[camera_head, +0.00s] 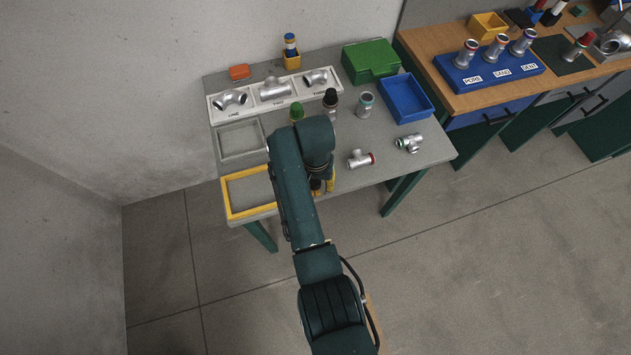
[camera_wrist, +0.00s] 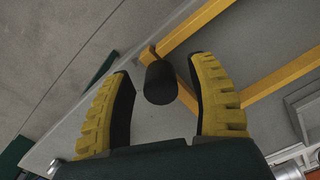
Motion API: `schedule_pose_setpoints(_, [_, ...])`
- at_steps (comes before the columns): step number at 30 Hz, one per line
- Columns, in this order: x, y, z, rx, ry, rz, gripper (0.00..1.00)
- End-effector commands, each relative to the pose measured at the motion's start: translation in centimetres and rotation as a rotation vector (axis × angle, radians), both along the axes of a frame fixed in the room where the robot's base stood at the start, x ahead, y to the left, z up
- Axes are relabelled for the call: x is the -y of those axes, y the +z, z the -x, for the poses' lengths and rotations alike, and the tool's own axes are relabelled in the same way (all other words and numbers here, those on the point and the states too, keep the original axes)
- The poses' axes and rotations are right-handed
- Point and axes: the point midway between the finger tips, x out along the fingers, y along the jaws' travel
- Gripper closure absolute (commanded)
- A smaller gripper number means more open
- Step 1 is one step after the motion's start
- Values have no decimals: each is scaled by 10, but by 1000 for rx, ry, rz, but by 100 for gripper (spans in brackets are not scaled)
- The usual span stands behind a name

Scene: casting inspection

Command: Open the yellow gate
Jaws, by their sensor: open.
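A yellow frame, which I take to be the gate, lies at the table's front left in the head view; its left bar (camera_head: 227,199) shows, and my arm hides its right end. In the wrist view a yellow bar (camera_wrist: 196,26) ends at a dark cylindrical knob (camera_wrist: 160,83). My gripper (camera_wrist: 165,78) is open, its yellow-and-black fingers apart on either side of the knob; I cannot tell if either touches it. In the head view my gripper (camera_head: 323,186) is partly hidden under my arm at the table's front edge.
A grey frame (camera_head: 240,139) lies behind the yellow one. A white tray (camera_head: 222,112) with fittings, a green box (camera_head: 370,60) and a blue bin (camera_head: 405,98) stand farther back. Loose pipe fittings (camera_head: 360,159) lie right of my gripper. The floor in front is clear.

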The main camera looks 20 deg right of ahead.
Motion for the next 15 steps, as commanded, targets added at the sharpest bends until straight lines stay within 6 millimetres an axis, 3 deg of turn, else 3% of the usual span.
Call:
schedule_pose_setpoints(3, [0, 0, 0, 0, 0, 0, 45])
schedule_pose_setpoints(12, [0, 0, 0, 0, 0, 0, 100])
schedule_pose_setpoints(15, [0, 0, 0, -1, 0, -1, 100])
